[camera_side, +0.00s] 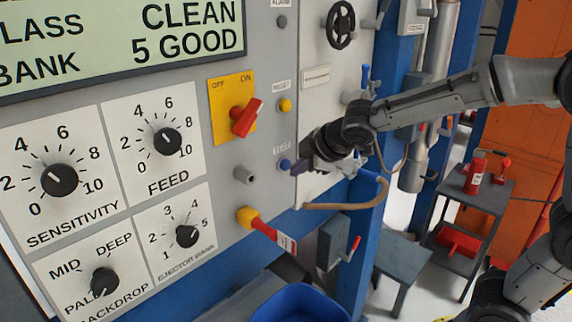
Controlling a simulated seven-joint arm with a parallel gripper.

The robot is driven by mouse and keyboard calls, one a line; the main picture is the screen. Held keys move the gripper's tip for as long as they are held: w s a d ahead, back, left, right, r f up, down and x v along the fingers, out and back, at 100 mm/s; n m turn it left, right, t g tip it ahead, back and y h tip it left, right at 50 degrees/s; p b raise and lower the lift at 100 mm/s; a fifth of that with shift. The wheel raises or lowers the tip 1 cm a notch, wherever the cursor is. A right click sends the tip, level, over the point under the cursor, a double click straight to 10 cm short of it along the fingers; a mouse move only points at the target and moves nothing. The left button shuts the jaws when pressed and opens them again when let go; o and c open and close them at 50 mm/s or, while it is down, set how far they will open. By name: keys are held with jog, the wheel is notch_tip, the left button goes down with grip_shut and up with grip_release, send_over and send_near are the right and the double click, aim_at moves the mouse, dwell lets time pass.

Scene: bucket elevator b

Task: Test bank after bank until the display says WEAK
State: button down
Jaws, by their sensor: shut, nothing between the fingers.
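The display (120,40) at top left reads "CLEAN" and "BANK 5 GOOD", with its left edge cut off. The ejector bank knob (187,236) is black, on a white plate marked 1 to 5; its pointer seems turned toward 5. A small blue button (285,164) sits on the grey panel under a small label that seems to read TEST. My gripper (297,168) is shut and empty, its tips just right of the blue button. I cannot tell whether they touch it.
Other knobs are sensitivity (59,180), feed (167,141) and backdrop (104,282). A red switch (245,118) on a yellow plate, a yellow button (285,105) and a red-tagged yellow plug (247,216) stick out near my gripper. A blue bin (300,303) stands below.

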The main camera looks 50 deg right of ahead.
jog(key=shift+w, duration=0.45)
dwell(0.7)
jog(key=shift+s, duration=0.95)
jog(key=shift+s, duration=3)
